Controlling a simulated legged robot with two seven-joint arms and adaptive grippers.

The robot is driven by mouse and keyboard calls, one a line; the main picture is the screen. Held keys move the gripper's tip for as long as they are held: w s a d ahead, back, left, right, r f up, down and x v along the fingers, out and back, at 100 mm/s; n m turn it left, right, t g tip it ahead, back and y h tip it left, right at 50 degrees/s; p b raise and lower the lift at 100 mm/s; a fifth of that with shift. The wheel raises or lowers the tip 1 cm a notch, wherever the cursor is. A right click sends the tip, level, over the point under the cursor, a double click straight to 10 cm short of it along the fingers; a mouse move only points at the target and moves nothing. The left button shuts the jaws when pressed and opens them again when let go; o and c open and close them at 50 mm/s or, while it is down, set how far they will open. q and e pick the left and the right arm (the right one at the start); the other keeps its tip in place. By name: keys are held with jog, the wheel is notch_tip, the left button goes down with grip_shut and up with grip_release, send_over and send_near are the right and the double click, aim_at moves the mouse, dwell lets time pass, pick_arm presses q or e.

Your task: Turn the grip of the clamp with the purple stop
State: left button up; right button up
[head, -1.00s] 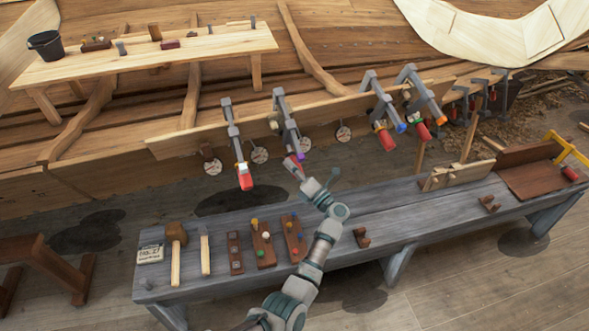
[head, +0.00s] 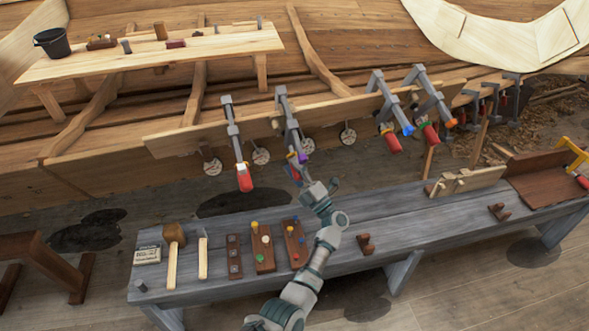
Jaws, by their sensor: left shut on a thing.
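The clamp with the purple stop (head: 302,157) hangs on the plank at the middle of the head view, its grey bar (head: 283,107) upright. My left gripper (head: 297,174) is at its lower end, shut on the clamp's red grip. The gripper hides most of that grip. To its left hangs another clamp (head: 231,128) with a red grip (head: 244,178), apart from my gripper. My right gripper is not in view.
Two clamps with blue (head: 408,130) and orange (head: 450,123) stops hang to the right. Below, a grey bench (head: 390,211) holds a mallet (head: 173,237), peg blocks (head: 263,249) and a small brown bracket (head: 366,244). The floor between bench and hull is mostly clear.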

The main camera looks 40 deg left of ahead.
pick_arm(q)
jog(key=shift+f, duration=0.25)
jog(key=o, duration=1.2)
jog(key=shift+w, duration=0.15)
jog(key=v, duration=1.2)
jog(key=shift+d, duration=0.1)
